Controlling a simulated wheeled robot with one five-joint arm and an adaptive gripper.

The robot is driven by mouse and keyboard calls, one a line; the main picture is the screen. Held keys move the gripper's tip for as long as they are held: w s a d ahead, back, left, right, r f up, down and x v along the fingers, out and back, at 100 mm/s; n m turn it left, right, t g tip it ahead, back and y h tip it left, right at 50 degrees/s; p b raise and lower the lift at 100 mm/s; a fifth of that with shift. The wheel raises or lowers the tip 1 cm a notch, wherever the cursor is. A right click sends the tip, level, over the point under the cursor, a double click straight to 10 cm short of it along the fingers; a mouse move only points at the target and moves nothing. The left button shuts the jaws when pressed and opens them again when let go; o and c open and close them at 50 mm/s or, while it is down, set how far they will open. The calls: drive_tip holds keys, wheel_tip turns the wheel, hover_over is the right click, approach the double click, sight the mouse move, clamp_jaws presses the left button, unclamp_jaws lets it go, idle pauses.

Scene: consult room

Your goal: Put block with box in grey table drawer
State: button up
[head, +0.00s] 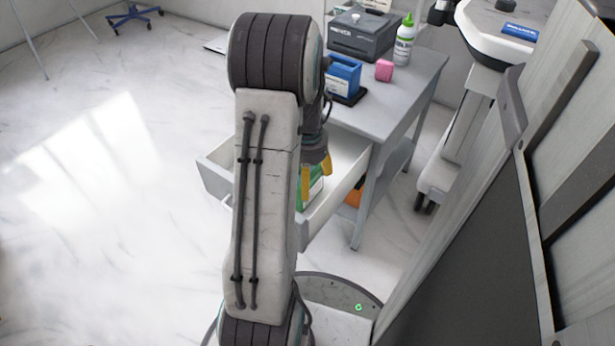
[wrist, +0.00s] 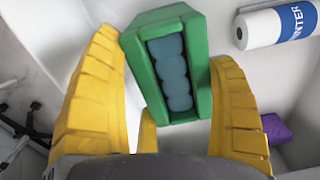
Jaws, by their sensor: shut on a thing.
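The grey table (head: 385,118) has its drawer (head: 214,181) pulled open. My gripper (head: 316,168) points down over the open drawer, partly hidden behind my arm in the head view. Its yellow fingers (wrist: 165,110) are shut on a green box (wrist: 202,72), which has a row of blue-grey rounded shapes in its open slot. The green box also shows low at the drawer in the head view (head: 316,190); I cannot tell if it touches the drawer floor. A pink block (head: 384,70) sits on the tabletop. A purple block (wrist: 276,128) lies at the right in the wrist view.
A blue container (head: 343,75), a dark grey machine (head: 361,36) and a white bottle with a green cap (head: 404,42) stand on the table. A white roll with a blue label (wrist: 270,26) lies beside the green box. A panel stands close at the right.

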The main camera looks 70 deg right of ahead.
drive_tip(key=o, duration=1.1)
drive_tip(key=shift+o, duration=0.2)
wheel_tip(320, 180, up, 12)
drive_tip(key=p, duration=0.5)
drive_tip(key=shift+r, duration=0.15)
